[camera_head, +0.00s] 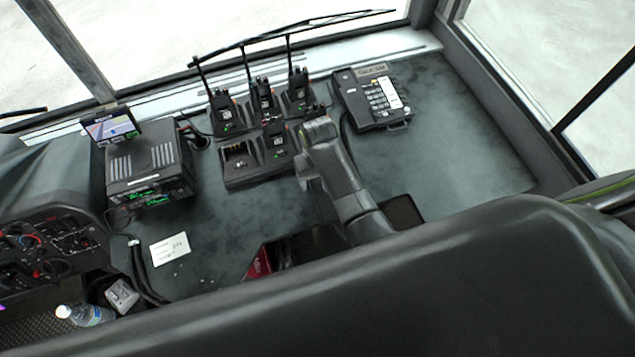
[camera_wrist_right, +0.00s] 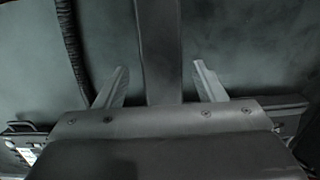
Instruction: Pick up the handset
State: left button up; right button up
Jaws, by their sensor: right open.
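A black desk phone (camera_head: 378,98) with a keypad and white label strip sits at the back right of the dash in the head view. Its handset (camera_head: 348,90) appears to be the long dark part along the phone's left side. My right gripper (camera_head: 317,128) is just left of the phone and in front of the radios, its fingertips unclear there. In the right wrist view my right gripper (camera_wrist_right: 160,66) is open, fingers apart. A smooth dark bar lies between them; I cannot tell whether it is the handset. A dark cord (camera_wrist_right: 70,45) hangs at left. My left gripper is not visible.
Several radios (camera_head: 262,97) with tall antennas stand in chargers beside my right gripper. A console with a small screen (camera_head: 112,126) is at left, near a white card (camera_head: 170,249). A black seat back (camera_head: 450,285) fills the front. The dash right of the phone is clear.

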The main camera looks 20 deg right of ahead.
aim_at(317, 181)
jog(key=shift+a+f, duration=0.1)
jog(key=shift+f, duration=1.6)
jog(key=c, duration=1.2)
